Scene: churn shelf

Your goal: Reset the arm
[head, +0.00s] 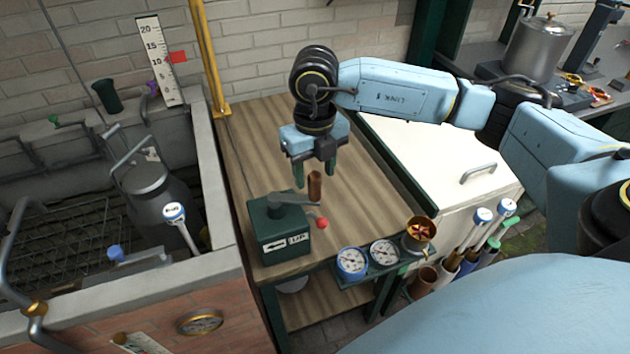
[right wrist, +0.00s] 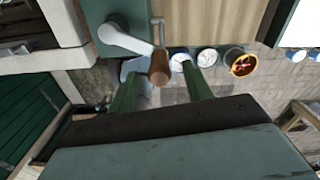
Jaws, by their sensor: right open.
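My right arm (head: 395,88) reaches in from the right in the head view. Its gripper (head: 314,180) points down above the wooden shelf table, open and empty. A green box with a crank (head: 280,228) stands on the table just below and left of it. The crank's brown wooden handle (head: 315,186) stands upright close to the fingers. In the right wrist view the two green fingers (right wrist: 160,92) are spread, and the brown handle (right wrist: 159,68) shows between and beyond them. I cannot tell whether they touch it. My left gripper is not in view.
A red ball knob (head: 321,223) sits by the box. Two dial gauges (head: 367,258) and a brass cup (head: 418,234) line the table's front. A concrete tank (head: 215,190) with a metal can (head: 155,195) stands left. A white chest (head: 455,175) stands right. The table's back is clear.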

